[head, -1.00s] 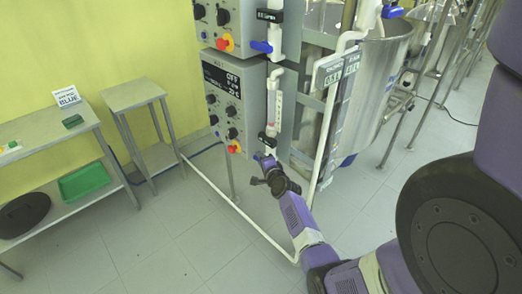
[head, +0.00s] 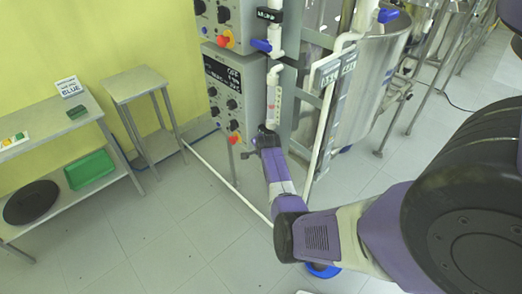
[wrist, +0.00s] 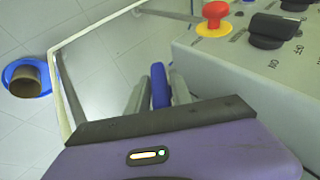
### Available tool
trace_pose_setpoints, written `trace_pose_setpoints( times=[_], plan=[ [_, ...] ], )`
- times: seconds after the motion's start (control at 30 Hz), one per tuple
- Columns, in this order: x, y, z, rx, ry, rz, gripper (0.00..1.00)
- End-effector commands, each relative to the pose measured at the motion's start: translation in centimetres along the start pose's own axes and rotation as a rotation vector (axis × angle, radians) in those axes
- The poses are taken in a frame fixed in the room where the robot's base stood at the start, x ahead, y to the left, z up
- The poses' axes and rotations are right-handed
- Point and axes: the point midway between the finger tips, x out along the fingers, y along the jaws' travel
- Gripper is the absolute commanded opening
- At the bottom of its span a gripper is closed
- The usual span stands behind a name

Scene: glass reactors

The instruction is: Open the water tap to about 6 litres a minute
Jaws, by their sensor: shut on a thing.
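In the wrist view, the blue tap handle (wrist: 160,86) stands upright between the two grey fingers of my gripper (wrist: 157,94), which are shut on it. In the head view, my gripper (head: 266,132) is at the lower end of the clear flow tube (head: 274,98), beside the lower control box (head: 229,88). The arm hides the lower tap there. The tube's scale and float are too small to read, so I cannot tell the flow.
A red stop button (wrist: 215,11) and black knob (wrist: 273,30) are close to my gripper's right. A blue ring (wrist: 24,76) around a brownish cylinder is at left. A white pipe (head: 225,180) runs low along the floor. The steel vessel (head: 367,80) stands behind.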

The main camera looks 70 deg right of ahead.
Motion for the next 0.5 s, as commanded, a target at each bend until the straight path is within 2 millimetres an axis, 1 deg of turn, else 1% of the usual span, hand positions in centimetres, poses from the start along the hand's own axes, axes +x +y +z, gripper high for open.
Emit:
trace_pose_setpoints(
  times=[0.23,0.5],
  plan=[
    [0.07,0.12,0.05,-0.038,-0.002,0.094,0.00],
    [0.07,0.19,0.07,-0.052,-0.002,0.127,0.00]
  ],
)
